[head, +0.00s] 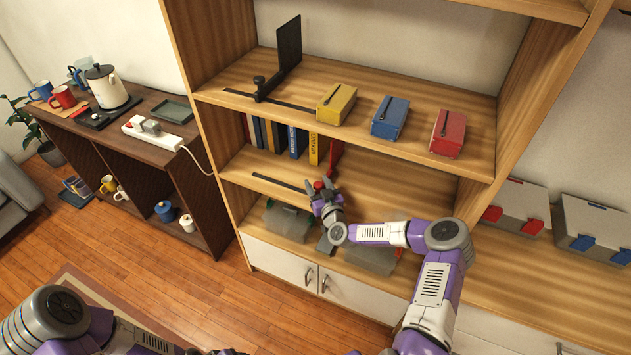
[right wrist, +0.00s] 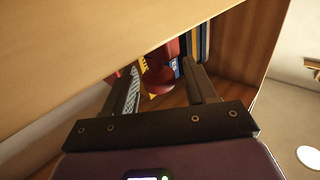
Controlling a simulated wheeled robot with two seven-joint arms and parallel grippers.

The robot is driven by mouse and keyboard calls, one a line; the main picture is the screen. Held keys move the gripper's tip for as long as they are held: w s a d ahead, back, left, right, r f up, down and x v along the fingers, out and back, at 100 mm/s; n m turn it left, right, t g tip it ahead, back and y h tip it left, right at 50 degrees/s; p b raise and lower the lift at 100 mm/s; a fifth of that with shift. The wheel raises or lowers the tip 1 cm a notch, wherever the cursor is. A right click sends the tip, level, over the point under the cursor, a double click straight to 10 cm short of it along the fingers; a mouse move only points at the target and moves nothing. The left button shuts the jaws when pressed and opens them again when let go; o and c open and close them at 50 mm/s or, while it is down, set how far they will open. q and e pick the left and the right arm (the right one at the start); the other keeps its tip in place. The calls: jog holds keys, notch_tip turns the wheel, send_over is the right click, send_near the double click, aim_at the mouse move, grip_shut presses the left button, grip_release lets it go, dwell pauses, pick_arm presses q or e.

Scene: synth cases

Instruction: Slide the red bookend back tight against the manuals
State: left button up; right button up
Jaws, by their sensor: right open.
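The red bookend (head: 336,154) stands upright on the middle shelf, at the right end of the row of manuals (head: 294,141). The nearest manual is yellow, and a narrow gap seems to show between it and the bookend. My right gripper (head: 322,194) is at the bookend's red knob, at the front of the shelf. In the right wrist view, the gripper (right wrist: 163,86) is open, with the red knob (right wrist: 160,77) between its fingers. I cannot tell whether either finger touches it. The ends of the manuals (right wrist: 200,42) show behind. My left gripper is out of view.
A dark rail (head: 280,183) runs along the middle shelf's front. The upper shelf, just above my right gripper, holds a black bookend (head: 289,45) and yellow (head: 336,104), blue (head: 390,117) and red (head: 448,133) boxes. Grey bins (head: 287,220) stand below. The middle shelf's right is clear.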

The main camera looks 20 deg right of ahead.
jog(key=shift+w+d, duration=0.1)
jog(key=shift+w, duration=0.8)
grip_shut()
